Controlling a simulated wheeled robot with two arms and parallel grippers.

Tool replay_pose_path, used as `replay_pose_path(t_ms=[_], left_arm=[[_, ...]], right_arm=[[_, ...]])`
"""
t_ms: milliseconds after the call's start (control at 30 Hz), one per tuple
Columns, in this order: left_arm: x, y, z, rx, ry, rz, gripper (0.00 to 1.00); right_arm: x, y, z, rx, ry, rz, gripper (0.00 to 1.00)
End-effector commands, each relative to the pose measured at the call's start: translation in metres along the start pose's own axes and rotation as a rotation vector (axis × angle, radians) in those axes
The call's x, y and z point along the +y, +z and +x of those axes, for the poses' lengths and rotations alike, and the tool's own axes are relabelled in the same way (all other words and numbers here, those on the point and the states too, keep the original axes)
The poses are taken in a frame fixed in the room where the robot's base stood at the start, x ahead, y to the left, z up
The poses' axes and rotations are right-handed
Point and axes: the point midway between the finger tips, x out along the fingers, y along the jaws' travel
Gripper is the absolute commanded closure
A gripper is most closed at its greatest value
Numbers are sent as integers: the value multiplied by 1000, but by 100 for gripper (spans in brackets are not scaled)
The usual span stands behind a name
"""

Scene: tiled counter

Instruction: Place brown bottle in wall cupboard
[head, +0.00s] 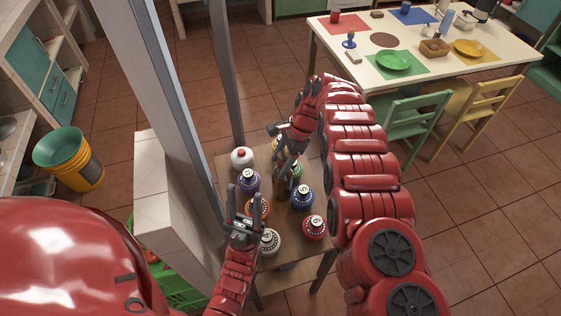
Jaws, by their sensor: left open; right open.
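A brown bottle (281,187) stands among several numbered bottles on a small wooden table, partly hidden under my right gripper. I cannot make out the wall cupboard for certain.
White (242,157), blue (303,195), red (314,227) and grey (270,241) bottles crowd the wooden table (285,254). Tall grey uprights (180,90) and a tiled counter (165,200) stand at left. A dining table (345,67) with chairs is at upper right.

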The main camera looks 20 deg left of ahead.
Motion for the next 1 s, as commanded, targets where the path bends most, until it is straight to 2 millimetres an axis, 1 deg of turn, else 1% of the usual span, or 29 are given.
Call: replay_pose_path(t_ms=[167, 400, 600, 700, 800, 933, 1000], left_arm=[[0, 2, -11, 0, 0, 0, 50], [2, 5, -32, 0, 0, 0, 50], [2, 7, -40, 0, 0, 0, 50], [2, 7, -41, 0, 0, 0, 50], [2, 7, -41, 0, 0, 0, 50], [2, 7, -41, 0, 0, 0, 50], [2, 7, -41, 0, 0, 0, 50]], right_arm=[[-1, -1, -21, -1, -3, 0, 34], [-3, -2, -77, 0, -9, -2, 34], [-1, -2, -109, 0, -5, 0, 34], [-1, -1, -116, 0, -4, 0, 34], [0, 0, -120, -1, 0, 0, 34], [0, 0, -120, -1, 0, 0, 34], [-4, -5, -118, 9, -13, -1, 34]])
